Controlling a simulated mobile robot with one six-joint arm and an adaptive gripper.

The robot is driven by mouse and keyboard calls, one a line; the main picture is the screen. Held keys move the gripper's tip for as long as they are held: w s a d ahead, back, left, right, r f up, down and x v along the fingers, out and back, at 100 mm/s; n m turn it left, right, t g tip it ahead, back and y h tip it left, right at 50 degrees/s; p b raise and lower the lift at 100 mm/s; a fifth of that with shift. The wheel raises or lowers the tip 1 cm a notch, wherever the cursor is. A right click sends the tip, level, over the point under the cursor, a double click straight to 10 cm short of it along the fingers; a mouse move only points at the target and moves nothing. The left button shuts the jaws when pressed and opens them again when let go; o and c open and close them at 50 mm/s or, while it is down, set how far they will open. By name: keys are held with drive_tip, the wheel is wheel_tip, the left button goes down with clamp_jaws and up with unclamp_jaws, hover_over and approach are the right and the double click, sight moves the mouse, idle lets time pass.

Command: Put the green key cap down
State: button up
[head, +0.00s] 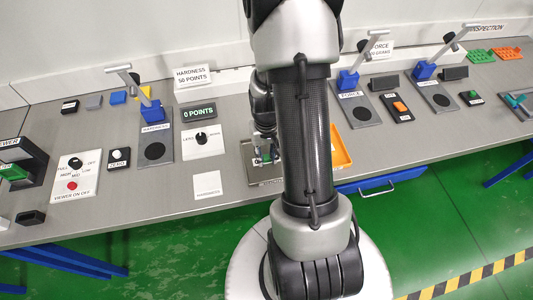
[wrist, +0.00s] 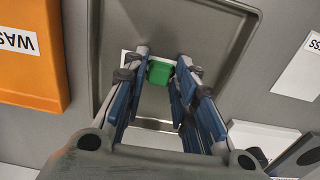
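The green key cap (wrist: 160,72) sits between the tips of my gripper (wrist: 163,68) in the wrist view, with a finger close against each side. My gripper looks shut on it. Behind the cap is a shallow grey tray (wrist: 222,22) with a raised rim, and a white strip shows partly behind the fingertips. I cannot tell whether the cap touches the tray floor. In the head view my gripper (head: 264,152) is over the tray (head: 268,182) near the bench's front edge, partly hidden by my arm.
An orange bin (wrist: 30,55) stands beside the tray, also visible in the head view (head: 341,150) right of my arm. A hardness tester (head: 155,130) stands further left.

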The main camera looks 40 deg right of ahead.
sight(266, 157)
drive_tip(key=shift+o, duration=1.3)
drive_tip(key=shift+r, duration=0.1)
wheel_tip(266, 157, up, 12)
drive_tip(key=p, duration=0.4)
drive_tip(key=a+r+n+t, duration=0.2)
drive_tip(key=a+r+n, duration=0.1)
drive_tip(key=a+r, duration=0.85)
drive_tip(key=s+a+r+n+t, duration=0.2)
drive_tip(key=s+a+r+n, duration=0.1)
drive_tip(key=s+a+r, duration=0.5)
wheel_tip(266, 157, up, 2)
drive_tip(key=shift+s+a+t, duration=0.3)
drive_tip(key=shift+s+a, duration=0.1)
drive_tip(key=shift+s, duration=0.3)
